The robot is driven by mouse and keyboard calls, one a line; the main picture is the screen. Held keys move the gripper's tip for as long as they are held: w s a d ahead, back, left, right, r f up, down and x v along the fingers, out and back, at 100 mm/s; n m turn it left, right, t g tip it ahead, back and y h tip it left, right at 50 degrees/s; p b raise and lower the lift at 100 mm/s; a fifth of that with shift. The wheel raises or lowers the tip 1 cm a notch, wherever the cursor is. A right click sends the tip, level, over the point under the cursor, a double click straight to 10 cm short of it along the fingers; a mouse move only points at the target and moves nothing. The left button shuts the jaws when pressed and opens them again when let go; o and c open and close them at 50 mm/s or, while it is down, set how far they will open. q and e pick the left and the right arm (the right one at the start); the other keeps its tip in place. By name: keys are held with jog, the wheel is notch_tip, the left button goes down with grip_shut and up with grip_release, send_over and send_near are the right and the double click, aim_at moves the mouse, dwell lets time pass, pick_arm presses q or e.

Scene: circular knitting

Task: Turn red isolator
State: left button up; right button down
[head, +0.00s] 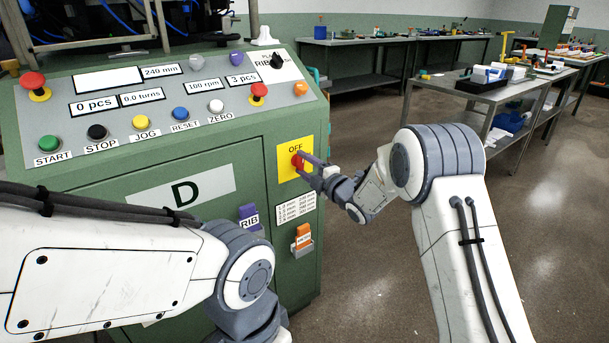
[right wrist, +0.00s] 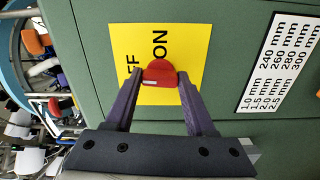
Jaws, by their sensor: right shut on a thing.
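The red isolator (head: 297,161) sits on a yellow plate (head: 290,147) marked OFF, on the front of the green machine (head: 222,153). In the right wrist view the red isolator knob (right wrist: 159,73) sits between the purple fingertips of my right gripper (right wrist: 157,80), and the plate (right wrist: 183,45) reads OFF and ON. My right gripper (head: 303,164) is shut on the knob.
The control panel above carries several buttons, including a red mushroom button (head: 259,91) above the plate. A size chart (head: 295,207) is below the plate. Metal tables (head: 478,97) stand to the right; the floor between is clear.

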jog(key=shift+d+f+n+b, duration=0.1)
jog(key=shift+n+b, duration=0.4)
jog(key=shift+b, duration=0.05)
jog(key=shift+c, duration=1.2)
grip_release()
jog(key=v, duration=1)
jog(key=shift+s+p, duration=0.15)
jog(key=shift+p, duration=0.15)
